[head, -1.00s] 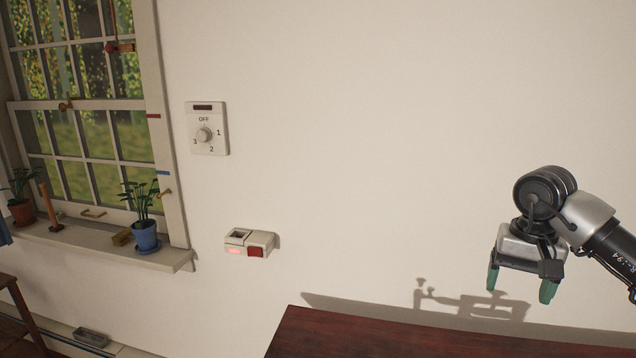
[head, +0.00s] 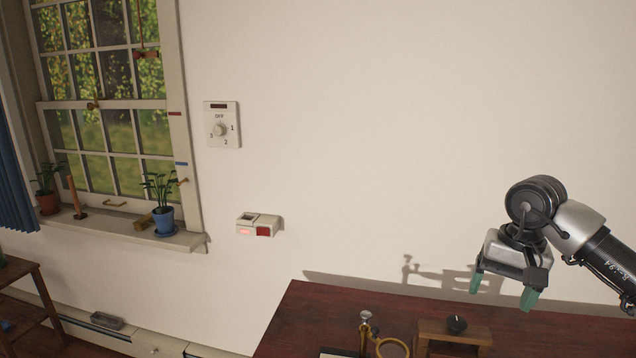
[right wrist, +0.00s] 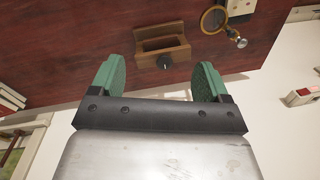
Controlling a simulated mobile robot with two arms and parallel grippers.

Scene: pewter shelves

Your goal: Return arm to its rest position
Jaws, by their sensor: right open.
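My right gripper (head: 503,290) comes in from the right in the head view, in front of the white wall and above the dark red tabletop (head: 300,318). Its two green fingers are apart and nothing is between them. In the right wrist view the open fingers (right wrist: 160,82) point toward the tabletop (right wrist: 75,45), clear of the things on it. My left gripper does not show in either view.
A wooden block with a black knob (head: 457,324) and a brass ring magnifier (head: 392,347) stand on the table. The wall holds a dial switch (head: 222,125) and a small box with a red button (head: 262,231). Potted plants (head: 163,220) stand on the windowsill at left.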

